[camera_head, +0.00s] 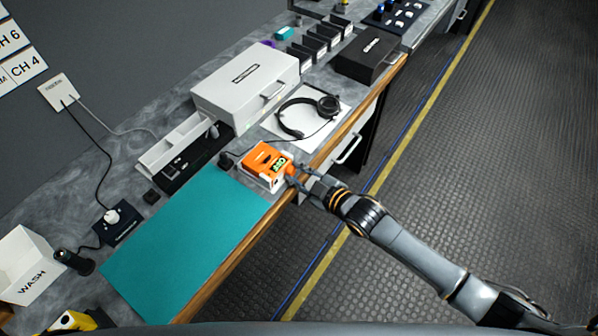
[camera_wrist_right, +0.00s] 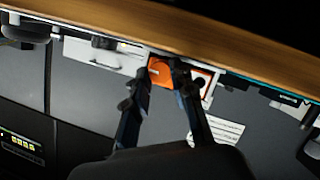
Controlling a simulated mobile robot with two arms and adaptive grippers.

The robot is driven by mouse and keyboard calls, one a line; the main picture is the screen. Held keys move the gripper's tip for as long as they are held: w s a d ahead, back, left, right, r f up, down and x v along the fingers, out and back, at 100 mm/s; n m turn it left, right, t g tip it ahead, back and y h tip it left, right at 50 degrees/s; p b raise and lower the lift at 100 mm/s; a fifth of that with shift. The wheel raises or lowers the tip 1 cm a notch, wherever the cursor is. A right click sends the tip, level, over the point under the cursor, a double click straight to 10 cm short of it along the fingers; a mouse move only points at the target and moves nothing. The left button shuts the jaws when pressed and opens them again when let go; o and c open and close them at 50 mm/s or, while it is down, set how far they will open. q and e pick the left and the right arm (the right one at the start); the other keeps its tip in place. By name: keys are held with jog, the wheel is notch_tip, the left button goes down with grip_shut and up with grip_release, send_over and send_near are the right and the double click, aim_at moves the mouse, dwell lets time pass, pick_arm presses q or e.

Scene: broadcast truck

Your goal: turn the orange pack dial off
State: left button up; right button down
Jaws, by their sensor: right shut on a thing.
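The orange pack (camera_head: 262,160) sits in a white holder (camera_head: 277,184) near the front edge of the counter, with a green display on its face. Its orange dial (camera_head: 290,170) is on the side facing my right arm. My right gripper (camera_head: 297,175) reaches in from the right and is shut on the dial. In the right wrist view my two dark fingers (camera_wrist_right: 162,75) reach up to the orange part (camera_wrist_right: 160,70), and they hide some of it. The dial's exact setting is too small to read. My left gripper is not in view.
A teal mat (camera_head: 185,240) covers the counter to the left. Headphones (camera_head: 305,115) lie on a white sheet behind the pack, beside a large white case (camera_head: 245,85) and a black case (camera_head: 368,55). The ribbed floor (camera_head: 450,150) at the right is clear.

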dwell(0.3)
jog(key=c, duration=1.1)
grip_release()
jog(key=shift+f, duration=0.1)
jog(key=v, duration=0.8)
jog(key=shift+a, duration=0.1)
